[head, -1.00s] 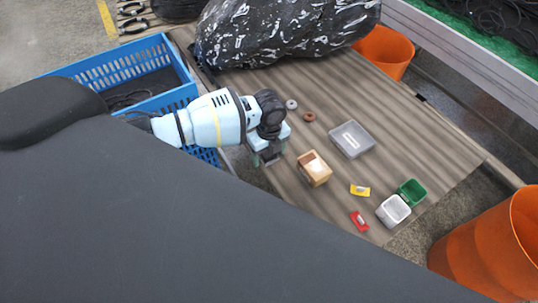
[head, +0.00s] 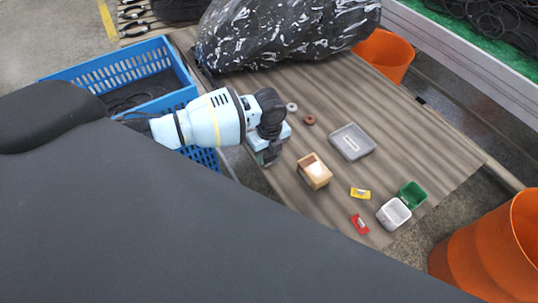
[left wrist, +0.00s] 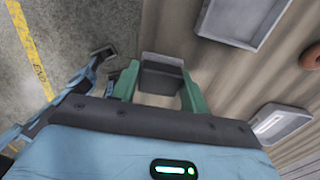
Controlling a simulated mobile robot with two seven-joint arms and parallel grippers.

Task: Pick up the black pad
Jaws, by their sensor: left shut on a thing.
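In the left wrist view, a dark pad (left wrist: 161,78) with a paler grey edge sits between the two green fingers of my left gripper (left wrist: 160,97). The fingers are shut on it. In the head view, my left gripper (head: 268,157) points down over the left edge of the wood-grain table (head: 440,150). The pad is hard to make out there, hidden by the gripper. I cannot tell how far it is above the table. My right gripper is not in view.
Right of the gripper are a small wooden box (head: 315,172), a grey tray (head: 352,142), rings (head: 309,120), yellow (head: 360,194) and red (head: 360,223) pieces, and white (head: 393,214) and green (head: 412,194) bins. A blue crate (head: 75,75) stands left; a black bag (head: 285,35) lies behind.

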